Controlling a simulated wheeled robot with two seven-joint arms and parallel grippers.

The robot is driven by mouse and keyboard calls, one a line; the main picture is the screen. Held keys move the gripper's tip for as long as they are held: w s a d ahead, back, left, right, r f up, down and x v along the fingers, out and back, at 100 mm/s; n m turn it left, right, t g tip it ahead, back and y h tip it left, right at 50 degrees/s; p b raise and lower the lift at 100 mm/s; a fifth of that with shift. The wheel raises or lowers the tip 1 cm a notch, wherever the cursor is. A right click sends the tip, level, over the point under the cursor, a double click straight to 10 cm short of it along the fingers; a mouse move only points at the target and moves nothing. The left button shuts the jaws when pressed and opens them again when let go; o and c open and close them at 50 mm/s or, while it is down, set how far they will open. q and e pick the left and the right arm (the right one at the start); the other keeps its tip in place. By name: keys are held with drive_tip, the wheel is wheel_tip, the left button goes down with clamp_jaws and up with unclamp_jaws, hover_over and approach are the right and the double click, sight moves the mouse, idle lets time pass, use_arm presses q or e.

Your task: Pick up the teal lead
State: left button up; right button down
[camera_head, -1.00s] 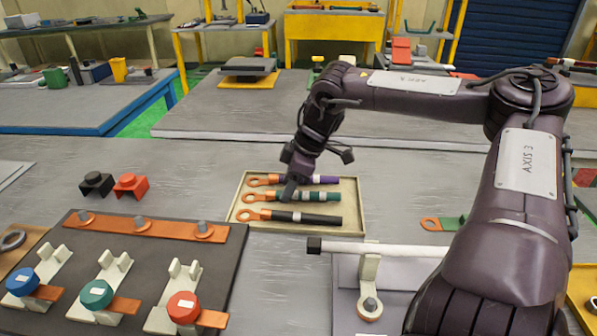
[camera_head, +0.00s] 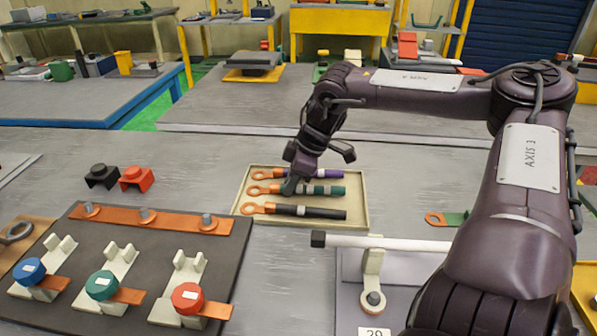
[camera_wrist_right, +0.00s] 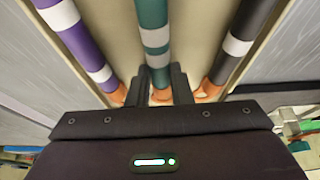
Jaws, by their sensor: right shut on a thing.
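The teal lead (camera_head: 325,190) lies in the middle of a shallow cream tray (camera_head: 359,213). It has pale bands and a copper ring end at its left. My right gripper (camera_head: 290,187) is down at the copper end of the teal lead. In the right wrist view, its two dark fingers (camera_wrist_right: 161,84) stand on either side of the teal lead (camera_wrist_right: 153,38), shut on it near the copper. The lead still appears to lie in the tray. My left gripper is in no view.
A purple lead (camera_head: 322,174) and a black lead (camera_head: 320,212) lie close on either side in the tray. A dark board (camera_head: 130,262) with a copper bar and coloured knobs is at front left. A white bar (camera_head: 390,243) stands in front of the tray.

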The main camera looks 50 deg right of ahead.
drive_tip(key=shift+r, duration=0.1)
